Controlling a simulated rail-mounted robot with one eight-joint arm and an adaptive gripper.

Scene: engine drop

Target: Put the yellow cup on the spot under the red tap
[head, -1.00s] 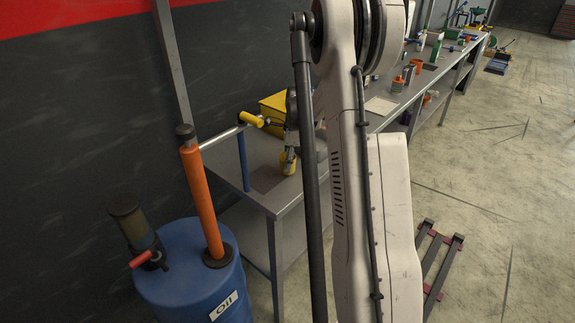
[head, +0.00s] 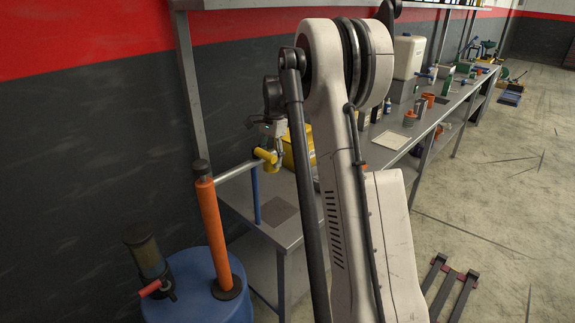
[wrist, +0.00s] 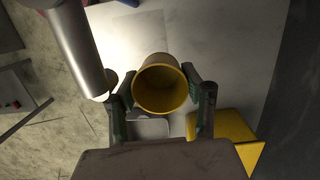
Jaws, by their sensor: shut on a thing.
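My gripper (wrist: 162,92) is shut on the yellow cup (wrist: 160,88), with one finger on each side of its wall. The cup's open mouth faces the wrist camera. A dark square spot (head: 279,208) lies bare on the bench below. I cannot clearly identify a red tap; a red handle (head: 150,287) sits on the dark pump at lower left.
The metal bench (head: 385,160) runs away to the right. A yellow bin (head: 298,150) stands behind my gripper, partly hidden by my arm. A white tank (head: 408,55), bottles and an orange container (head: 428,100) stand farther along. A blue drum (head: 205,285) with an orange pump stands at lower left.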

